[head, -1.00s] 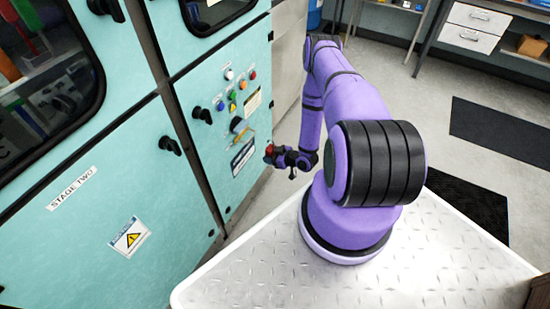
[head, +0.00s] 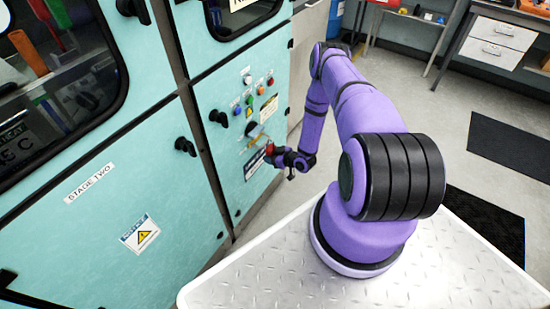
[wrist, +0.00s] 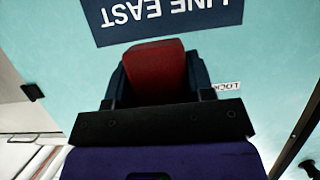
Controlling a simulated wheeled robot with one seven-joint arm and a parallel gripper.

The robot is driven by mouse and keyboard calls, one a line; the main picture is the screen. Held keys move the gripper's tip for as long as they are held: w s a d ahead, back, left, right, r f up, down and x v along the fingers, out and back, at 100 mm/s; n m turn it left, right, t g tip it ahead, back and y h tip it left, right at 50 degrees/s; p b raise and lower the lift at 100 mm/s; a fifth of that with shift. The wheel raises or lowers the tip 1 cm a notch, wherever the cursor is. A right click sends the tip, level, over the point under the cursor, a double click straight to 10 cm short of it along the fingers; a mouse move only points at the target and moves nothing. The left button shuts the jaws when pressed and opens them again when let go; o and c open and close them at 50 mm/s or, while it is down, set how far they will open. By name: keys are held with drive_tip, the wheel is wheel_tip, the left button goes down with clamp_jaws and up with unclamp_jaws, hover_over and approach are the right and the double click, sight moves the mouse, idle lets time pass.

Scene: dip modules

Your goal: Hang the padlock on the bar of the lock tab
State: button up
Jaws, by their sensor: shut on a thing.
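My gripper (head: 270,150) is shut on a red padlock (wrist: 156,72). In the wrist view the padlock's red body sits between the two dark fingers, and its shackle is hidden. In the head view the gripper and padlock are small, close in front of the teal cabinet panel, just right of a yellowish lever (head: 254,142) below the buttons. I cannot make out the bar of the lock tab. A small white label starting "LOCK" (wrist: 226,87) shows upside down beside the right finger in the wrist view.
The teal cabinet (head: 110,215) fills the left side, with black latches (head: 185,146) standing out from its doors. A dark blue "LINE EAST" sign (wrist: 160,12) is on the panel by the gripper. Colored buttons (head: 250,99) sit above. Open floor lies at right.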

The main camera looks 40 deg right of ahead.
drive_tip(key=shift+w+a, duration=0.25)
drive_tip(key=shift+w, duration=0.45)
drive_tip(key=shift+w+a, duration=0.25)
drive_tip(key=shift+w, duration=0.45)
drive_tip(key=shift+f, duration=0.65)
drive_tip(key=shift+f, duration=0.1)
drive_tip(key=o, duration=1)
drive_tip(key=shift+o, duration=0.2)
drive_tip(key=shift+s, duration=0.1)
drive_tip(key=v, duration=1)
drive_tip(key=shift+s+r, duration=0.25)
drive_tip(key=shift+s, duration=0.05)
drive_tip(key=shift+s+d, duration=0.1)
